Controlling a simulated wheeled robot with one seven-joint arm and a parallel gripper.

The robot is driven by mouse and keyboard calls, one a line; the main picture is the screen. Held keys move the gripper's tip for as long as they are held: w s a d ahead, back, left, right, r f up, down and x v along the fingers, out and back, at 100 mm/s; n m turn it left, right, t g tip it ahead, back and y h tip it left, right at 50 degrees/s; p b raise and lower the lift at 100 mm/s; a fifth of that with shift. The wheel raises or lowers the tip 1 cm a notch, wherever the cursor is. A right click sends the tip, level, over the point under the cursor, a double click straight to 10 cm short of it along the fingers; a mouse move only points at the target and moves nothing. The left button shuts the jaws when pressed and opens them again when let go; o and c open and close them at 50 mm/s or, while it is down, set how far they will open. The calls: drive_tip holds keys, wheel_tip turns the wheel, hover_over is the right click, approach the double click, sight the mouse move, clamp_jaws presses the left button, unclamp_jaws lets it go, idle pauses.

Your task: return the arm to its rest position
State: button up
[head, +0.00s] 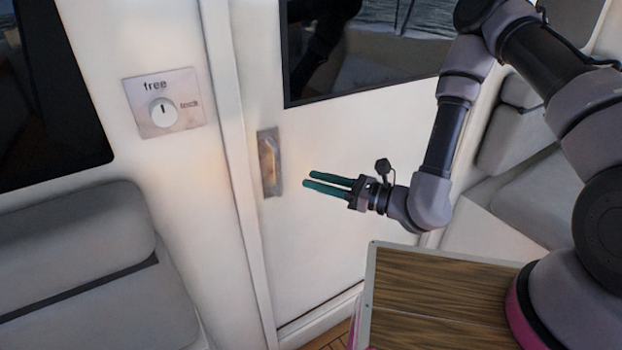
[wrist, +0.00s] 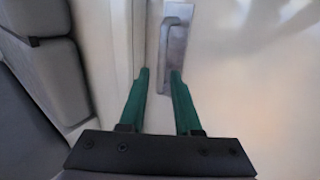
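My gripper (head: 308,182) has two green fingers and points left toward the white door in the head view. In the wrist view my gripper (wrist: 160,74) has its fingers apart with nothing between them. The metal door handle (head: 269,162) is on the door's left side, a little left of and above the fingertips in the head view. The handle (wrist: 174,48) also shows in the wrist view beyond the fingertips, and I see no contact. My arm (head: 445,140) is stretched out from the right, bent down at its elbow.
A panel with a knob (head: 162,110) marked "free" is on the wall left of the door (head: 330,240). Grey cushioned seats stand at the left (head: 80,250) and right (head: 540,190). A wooden-topped surface (head: 430,295) lies below my arm. The door has a dark window (head: 365,45).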

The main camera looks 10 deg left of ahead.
drive_tip(key=s+d+r+n+g+h, duration=0.1)
drive_tip(key=d+r+n+g, duration=0.2)
drive_tip(key=r+n+g, duration=0.4)
drive_tip(key=s+d+r+n+g+h, duration=0.1)
drive_tip(key=d+r+n+g, duration=0.15)
drive_tip(key=r+n, duration=0.45)
drive_tip(key=d+r+t+h, duration=0.4)
drive_tip(key=d+r, duration=0.2)
drive_tip(key=d, duration=0.4)
drive_tip(key=d+r+n+t+h, duration=0.1)
drive_tip(key=d+r+t+h, duration=0.4)
drive_tip(key=d, duration=0.6)
drive_tip(key=d+r+n+t+h, duration=0.1)
drive_tip(key=d+r+t+h, duration=0.3)
drive_tip(key=d+r, duration=0.4)
drive_tip(key=shift+w+d+r+h, duration=0.3)
drive_tip(key=shift+w+d, duration=0.15)
drive_tip(key=shift+d, duration=0.7)
drive_tip(key=shift+f, duration=0.1)
